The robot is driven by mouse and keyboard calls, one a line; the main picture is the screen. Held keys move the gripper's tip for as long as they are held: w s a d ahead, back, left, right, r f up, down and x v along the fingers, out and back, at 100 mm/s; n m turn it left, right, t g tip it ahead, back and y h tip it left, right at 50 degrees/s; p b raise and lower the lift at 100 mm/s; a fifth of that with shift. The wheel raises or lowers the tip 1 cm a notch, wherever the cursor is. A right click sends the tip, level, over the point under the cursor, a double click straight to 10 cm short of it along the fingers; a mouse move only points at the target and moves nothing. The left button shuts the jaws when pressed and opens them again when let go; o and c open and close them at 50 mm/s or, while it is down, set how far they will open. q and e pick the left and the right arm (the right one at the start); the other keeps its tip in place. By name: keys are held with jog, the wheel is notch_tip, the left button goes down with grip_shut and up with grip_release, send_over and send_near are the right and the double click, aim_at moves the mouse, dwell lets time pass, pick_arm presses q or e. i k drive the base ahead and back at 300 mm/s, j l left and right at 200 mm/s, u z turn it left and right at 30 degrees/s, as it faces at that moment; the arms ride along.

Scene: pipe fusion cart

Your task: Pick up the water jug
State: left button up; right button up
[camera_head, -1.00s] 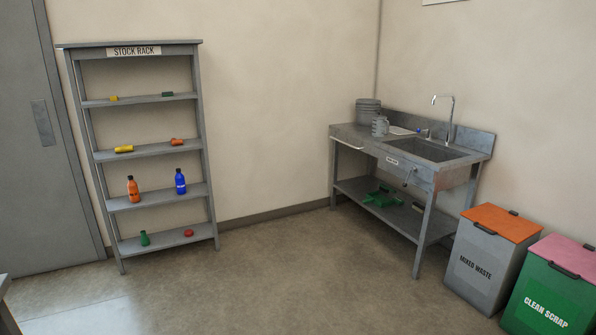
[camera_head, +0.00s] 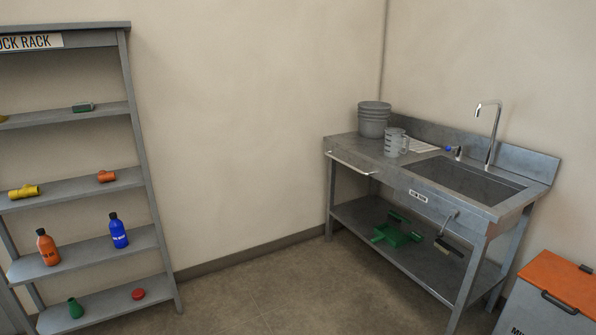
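A grey jug (camera_head: 395,143) with dark markings and a handle on its right side stands upright on the sink bench (camera_head: 362,152), left of the basin. It looks like the water jug. A grey ribbed bucket (camera_head: 374,120) stands just behind and to the left of it. Neither of my grippers shows in the head view, so their state is hidden.
The basin (camera_head: 465,182) and faucet (camera_head: 489,135) are right of the jug. A green dustpan-like item (camera_head: 395,236) lies on the lower shelf. An orange-lidded bin (camera_head: 560,283) stands at lower right. A stock rack (camera_head: 125,110) with bottles is at left. The floor between is clear.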

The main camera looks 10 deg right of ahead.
aim_at(394, 137)
jog(key=i, duration=2.4)
jog(key=i+j+z, duration=0.1)
jog(key=i+z, duration=0.3)
jog(key=i+j+z, duration=0.2)
jog(key=i+z, duration=0.15)
jog(key=i, duration=0.15)
jog(key=i+j+z, duration=0.4)
